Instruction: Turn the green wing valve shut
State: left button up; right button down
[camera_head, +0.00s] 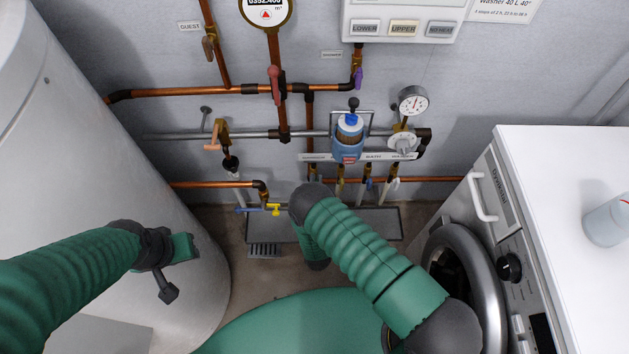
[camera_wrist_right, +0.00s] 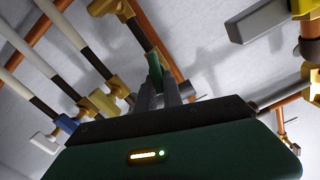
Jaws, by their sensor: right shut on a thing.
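The green wing valve (camera_wrist_right: 155,66) shows in the right wrist view, its narrow green handle between the two grey fingers of my right gripper (camera_wrist_right: 160,90). The gripper is shut on it. The handle sits close to a pipe with a dark sleeve and a brass fitting. In the head view my right arm covers the right gripper's fingers, and I cannot make out the green handle there. My left gripper (camera_head: 168,290) hangs at the lower left, in front of the big grey tank and away from the pipes; its opening is unclear.
Copper and grey pipes run along the wall with red (camera_head: 275,86), purple (camera_head: 358,79) and yellow (camera_head: 274,209) handles. A blue filter (camera_head: 348,137) and a gauge (camera_head: 412,101) are near. The tank (camera_head: 75,100) stands left, the washing machine (camera_head: 560,170) right.

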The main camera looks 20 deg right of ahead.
jog(key=m, duration=0.2)
jog(key=m+p, duration=0.1)
jog(key=shift+s+d+f+m, duration=0.1)
jog(key=shift+d+m, duration=0.25)
jog(key=shift+m, duration=0.05)
jog(key=m, duration=0.3)
jog(key=shift+d+f+m, duration=0.2)
jog(key=shift+f+m, duration=0.1)
jog(key=shift+s+d+f+m+p, duration=0.1)
jog(key=shift+f+m+p, duration=0.2)
jog(key=shift+m, duration=1.3)
jog(key=shift+s+d+f+m+p, duration=0.1)
jog(key=shift+f+m, duration=0.25)
jog(key=shift+m, duration=1.25)
jog(key=c, duration=1.5)
grip_release()
jog(key=shift+w+a, duration=0.1)
